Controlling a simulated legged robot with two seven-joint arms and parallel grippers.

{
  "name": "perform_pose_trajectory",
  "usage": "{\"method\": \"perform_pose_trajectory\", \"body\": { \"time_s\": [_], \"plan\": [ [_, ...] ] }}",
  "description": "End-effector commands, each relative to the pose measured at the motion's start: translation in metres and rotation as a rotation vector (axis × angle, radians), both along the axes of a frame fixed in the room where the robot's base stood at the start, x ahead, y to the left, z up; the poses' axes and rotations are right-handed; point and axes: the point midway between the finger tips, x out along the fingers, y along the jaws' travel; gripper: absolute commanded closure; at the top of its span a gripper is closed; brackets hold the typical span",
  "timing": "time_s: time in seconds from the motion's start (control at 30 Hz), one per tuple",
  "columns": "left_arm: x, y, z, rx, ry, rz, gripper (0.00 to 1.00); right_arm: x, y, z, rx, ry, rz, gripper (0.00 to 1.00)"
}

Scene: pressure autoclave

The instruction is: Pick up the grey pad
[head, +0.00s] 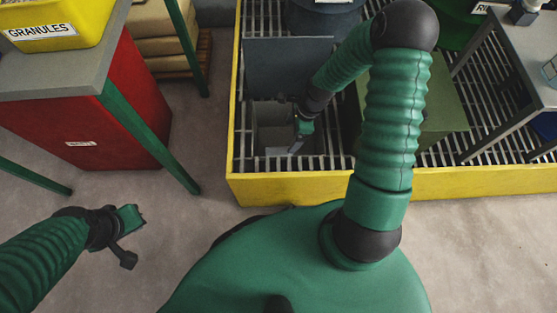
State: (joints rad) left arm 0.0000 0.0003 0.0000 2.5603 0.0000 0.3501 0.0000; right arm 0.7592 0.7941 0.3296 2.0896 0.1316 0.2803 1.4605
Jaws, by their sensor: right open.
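My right gripper (299,138) points down at the right side of this opening and is open. It overlaps the pale grey thing in the picture, and I cannot tell whether they touch. My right arm hides part of the grating. My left gripper (132,236) hangs over bare floor at the lower left, far from the opening, with nothing seen in it.
A yellow-edged frame (310,187) surrounds the grating. A grey table (525,50) stands at right. Floor between cabinet and frame is clear.

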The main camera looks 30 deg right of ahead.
Motion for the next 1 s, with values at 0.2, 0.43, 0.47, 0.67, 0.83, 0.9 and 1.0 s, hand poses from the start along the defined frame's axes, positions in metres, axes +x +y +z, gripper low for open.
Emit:
{"method": "perform_pose_trajectory", "body": {
  "time_s": [0.2,0.43,0.47,0.67,0.83,0.9,1.0],
  "plan": [
    [0.0,0.0,-0.028,0.0,-0.001,0.0,1.0,0.005,0.009,-0.044,0.006,0.004,-0.011,0.11],
    [0.0,0.0,-0.062,0.0,-0.001,0.0,1.0,0.013,0.022,-0.1,0.005,0.003,-0.008,0.11],
    [0.0,0.0,-0.065,0.0,-0.001,0.0,1.0,0.014,0.023,-0.104,0.004,0.003,-0.008,0.11],
    [0.0,0.0,-0.078,0.0,-0.001,0.0,1.0,0.018,0.026,-0.123,0.002,0.0,-0.009,0.11],
    [0.0,0.0,-0.11,0.0,-0.001,0.0,1.0,0.021,0.026,-0.154,0.003,0.001,-0.009,0.11],
    [0.0,0.0,-0.118,0.0,0.0,0.0,1.0,0.023,0.029,-0.163,0.003,0.002,-0.007,0.11],
    [0.0,0.0,-0.12,0.0,0.0,0.0,1.0,0.024,0.031,-0.166,0.002,0.001,-0.008,0.11]
  ]
}}
